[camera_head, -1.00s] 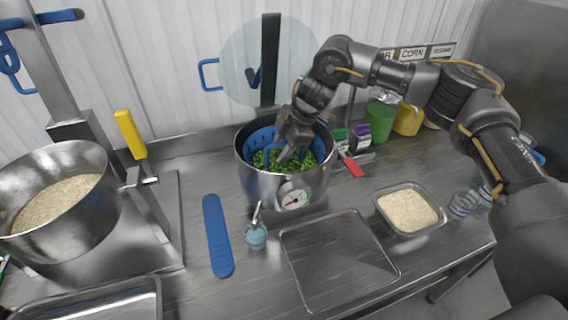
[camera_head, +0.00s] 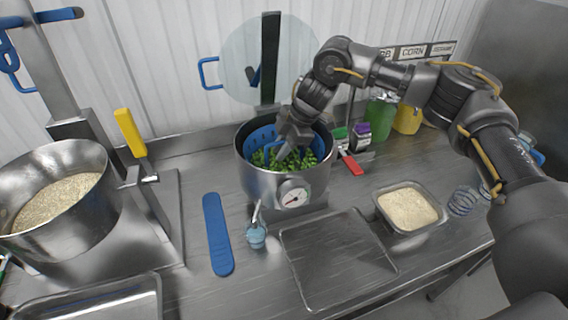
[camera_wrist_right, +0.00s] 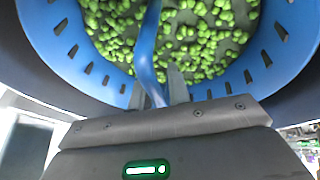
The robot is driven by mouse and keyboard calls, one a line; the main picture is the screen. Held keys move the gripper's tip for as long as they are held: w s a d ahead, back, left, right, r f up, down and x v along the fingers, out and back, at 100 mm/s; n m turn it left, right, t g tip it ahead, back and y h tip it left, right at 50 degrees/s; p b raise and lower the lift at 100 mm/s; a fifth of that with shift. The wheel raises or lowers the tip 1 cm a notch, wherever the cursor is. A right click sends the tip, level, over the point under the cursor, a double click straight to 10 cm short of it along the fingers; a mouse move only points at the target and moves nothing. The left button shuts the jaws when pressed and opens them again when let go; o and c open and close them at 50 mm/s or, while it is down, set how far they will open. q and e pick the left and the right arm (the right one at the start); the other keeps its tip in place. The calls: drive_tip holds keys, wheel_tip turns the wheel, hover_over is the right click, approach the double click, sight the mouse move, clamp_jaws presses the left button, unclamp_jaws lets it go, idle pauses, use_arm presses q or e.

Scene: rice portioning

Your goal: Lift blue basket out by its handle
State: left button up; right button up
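The blue basket (camera_head: 262,137) sits inside a steel pot (camera_head: 262,185) with a round dial on its front. Green peas (camera_head: 315,160) lie in the basket. My right gripper (camera_head: 284,154) reaches down into the pot from above. In the right wrist view the basket's blue handle (camera_wrist_right: 148,45) runs between the two close-set fingers of my right gripper (camera_wrist_right: 158,92), which look shut on it. The basket wall (camera_wrist_right: 262,65) curves around the peas (camera_wrist_right: 205,30). The lower part of the handle is hidden by the gripper. My left gripper is not in view.
A pan of grain (camera_head: 100,225) stands at left beside a yellow handle (camera_head: 130,133). Bins stand behind at right.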

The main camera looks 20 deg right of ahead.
clamp_jaws()
idle(1.0)
